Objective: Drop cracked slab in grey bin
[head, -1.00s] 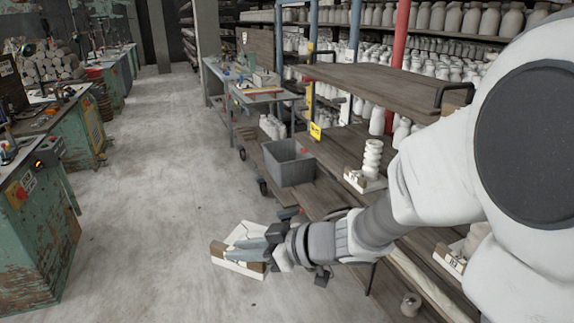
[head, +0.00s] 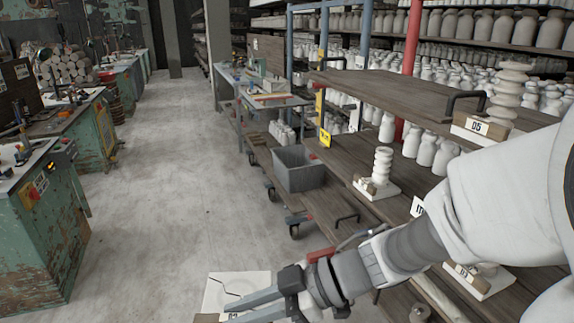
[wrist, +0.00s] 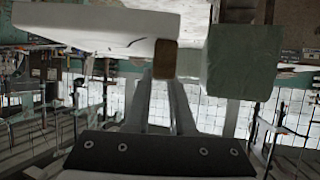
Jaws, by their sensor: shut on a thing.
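In the wrist view the white slab (wrist: 85,22) shows edge-on at upper left. A brown block (wrist: 165,60) at its end sits at the fingertips. The slab is held out over the open floor, apart from the bin. The grey bin (head: 300,168) stands on the wooden lower shelf of a cart, up and right of the slab; its inside looks empty.
The cart's upper wooden shelf (head: 400,95) overhangs to the bin's right. Green cabinets (head: 45,235) line the left. The concrete floor (head: 170,185) between is clear.

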